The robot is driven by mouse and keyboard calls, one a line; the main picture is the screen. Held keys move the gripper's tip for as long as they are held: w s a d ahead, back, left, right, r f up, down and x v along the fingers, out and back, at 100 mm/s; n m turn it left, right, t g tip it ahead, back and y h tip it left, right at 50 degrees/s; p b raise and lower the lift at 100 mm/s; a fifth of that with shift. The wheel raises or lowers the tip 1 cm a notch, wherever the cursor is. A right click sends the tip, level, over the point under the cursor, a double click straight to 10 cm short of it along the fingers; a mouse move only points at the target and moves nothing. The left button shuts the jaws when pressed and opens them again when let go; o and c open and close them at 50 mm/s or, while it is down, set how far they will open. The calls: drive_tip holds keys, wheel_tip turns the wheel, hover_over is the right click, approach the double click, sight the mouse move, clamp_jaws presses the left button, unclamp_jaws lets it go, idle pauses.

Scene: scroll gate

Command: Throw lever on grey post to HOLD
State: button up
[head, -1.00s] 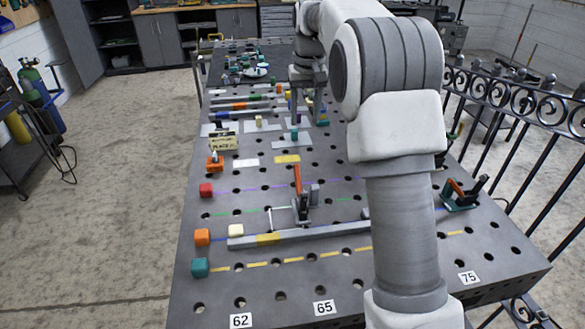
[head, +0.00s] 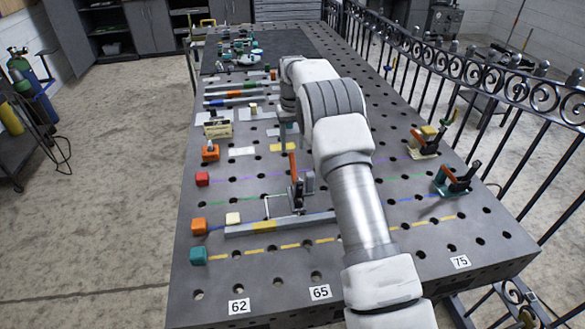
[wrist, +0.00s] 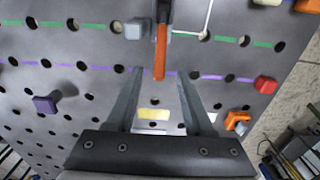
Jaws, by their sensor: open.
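A lever with an orange handle (head: 293,165) stands nearly upright on a grey clamp-like mount (head: 300,192) at mid-table. In the wrist view the orange handle (wrist: 160,48) points toward my gripper, with a grey block (wrist: 137,29) beside it. My gripper (wrist: 160,74) is open. Its two fingers are spread to either side of the line of the handle, and the handle's end shows near the gap between the fingertips. I cannot tell the depth between them. In the head view my arm partly hides the gripper. No readable HOLD mark shows.
A grey bar (head: 280,226) with a yellow band lies in front of the lever. Red (head: 202,179), orange (head: 198,226) and teal (head: 198,256) blocks line the left edge. Two other lever clamps (head: 455,181) stand on the right near an iron railing (head: 480,80).

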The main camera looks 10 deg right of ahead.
sight(293, 168)
wheel_tip(293, 168, down, 10)
drive_tip(key=shift+f+p, duration=0.1)
drive_tip(key=shift+p, duration=0.35)
clamp_jaws()
idle(1.3)
